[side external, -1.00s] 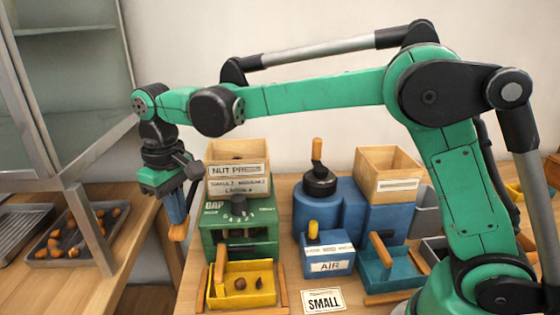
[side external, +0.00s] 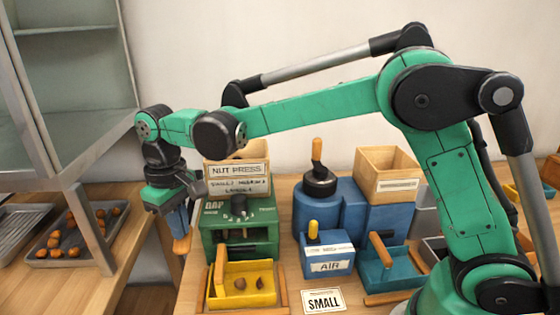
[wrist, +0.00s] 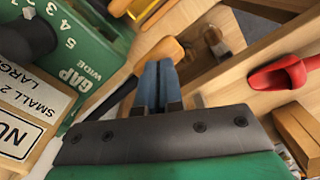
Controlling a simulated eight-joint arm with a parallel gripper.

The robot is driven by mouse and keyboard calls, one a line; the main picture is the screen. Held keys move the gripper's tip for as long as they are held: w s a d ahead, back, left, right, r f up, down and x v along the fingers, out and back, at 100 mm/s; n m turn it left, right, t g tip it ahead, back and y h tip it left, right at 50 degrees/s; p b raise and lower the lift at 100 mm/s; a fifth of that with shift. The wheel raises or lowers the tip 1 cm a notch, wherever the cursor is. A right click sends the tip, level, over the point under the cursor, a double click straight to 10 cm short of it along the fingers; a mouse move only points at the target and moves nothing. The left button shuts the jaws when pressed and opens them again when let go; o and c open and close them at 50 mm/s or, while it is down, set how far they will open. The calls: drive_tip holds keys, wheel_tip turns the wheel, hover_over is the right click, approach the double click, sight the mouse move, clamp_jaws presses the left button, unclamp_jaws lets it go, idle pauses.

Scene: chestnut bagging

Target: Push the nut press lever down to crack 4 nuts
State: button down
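The green nut press (side external: 262,222) stands on the table under a wooden hopper (side external: 262,150) labelled NUT PRESS. The orange wooden handle of its lever (side external: 182,244) sticks out at the press's left; the wrist view shows the handle (wrist: 168,48) and its dark rod. My gripper (side external: 181,232) points down with its blue fingers together and their tips at the handle, apparently touching it from above. The fingers (wrist: 157,68) hide part of the handle.
A blue AIR unit (side external: 329,268), a blue machine (side external: 345,208) and a teal tray (side external: 392,272) stand right of the press. A SMALL card (side external: 323,301) lies in front. A tray of nuts (side external: 100,248) is at left. The wrist view shows a red scoop (wrist: 285,76).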

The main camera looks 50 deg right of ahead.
drive_tip(key=shift+f, duration=0.5)
wheel_tip(320, 180, up, 10)
drive_tip(key=shift+w+d, duration=0.25)
drive_tip(key=shift+f, duration=0.2)
idle(0.4)
drive_tip(key=shift+f, duration=1.1)
